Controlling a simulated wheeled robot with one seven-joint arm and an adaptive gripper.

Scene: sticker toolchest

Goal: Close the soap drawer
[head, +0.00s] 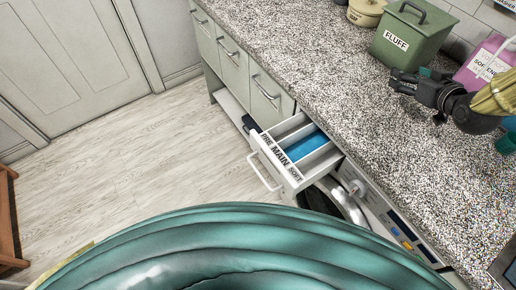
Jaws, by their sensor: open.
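The soap drawer (281,160) is pulled out from the washing machine (385,222) below the counter. Its white front carries the labels PRE, MAIN and SOFT and a white bar handle (264,172). Blue contents (306,146) lie in the middle compartment. My gripper (397,82) is open above the speckled counter, to the right of the drawer and well apart from it. It points left and appears empty.
The speckled counter (300,60) runs along the right. A green FLUFF bin (411,36), a beige pot (366,11) and a pink softener container (486,62) stand on it. Cabinet drawers (233,62) are left of the machine. Pale floor (150,160) is clear.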

